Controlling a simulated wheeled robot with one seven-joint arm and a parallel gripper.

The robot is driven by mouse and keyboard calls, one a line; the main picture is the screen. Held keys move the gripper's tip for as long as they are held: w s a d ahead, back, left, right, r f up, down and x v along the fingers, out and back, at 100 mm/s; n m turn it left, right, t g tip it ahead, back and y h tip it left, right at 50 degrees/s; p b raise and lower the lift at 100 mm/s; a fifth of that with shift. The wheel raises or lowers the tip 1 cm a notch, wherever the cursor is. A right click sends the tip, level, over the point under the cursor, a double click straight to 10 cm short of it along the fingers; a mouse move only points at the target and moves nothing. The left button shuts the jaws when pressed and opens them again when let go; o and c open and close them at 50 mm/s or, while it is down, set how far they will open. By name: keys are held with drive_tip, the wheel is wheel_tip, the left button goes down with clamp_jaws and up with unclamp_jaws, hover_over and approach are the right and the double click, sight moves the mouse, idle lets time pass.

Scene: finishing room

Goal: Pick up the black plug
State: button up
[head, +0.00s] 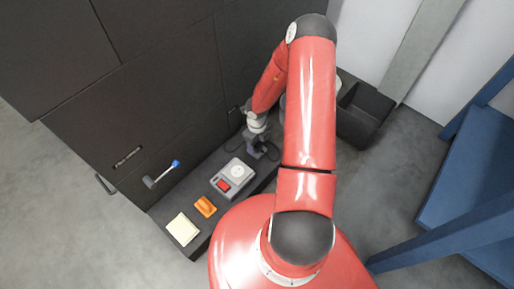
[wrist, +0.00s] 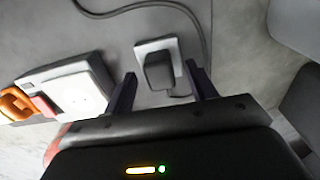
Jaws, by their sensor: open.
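The black plug (wrist: 157,74) sits on a pale square plate (wrist: 143,48) in the wrist view. My gripper (wrist: 161,70) is open, with one finger on each side of the plug and a gap showing on both sides. The fingers hold nothing. In the head view my gripper (head: 257,150) is low over the dark ledge, beyond the grey socket box, and the plug cannot be made out there.
A grey socket box (head: 246,178) with a red switch (head: 223,185) stands on the ledge (head: 196,179), near an orange object (head: 205,207) and a cream pad (head: 182,229). A dark cable (wrist: 150,6) curves past the plug. A dark bin (head: 365,115) stands right.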

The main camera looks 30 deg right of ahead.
sight(257, 144)
drive_tip(key=shift+f, duration=0.65)
drive_tip(key=shift+c, duration=0.5)
drive_tip(key=shift+r, duration=0.1)
drive_tip(key=c, duration=0.9)
wheel_tip(257, 144, up, 20)
drive_tip(key=p, duration=0.6)
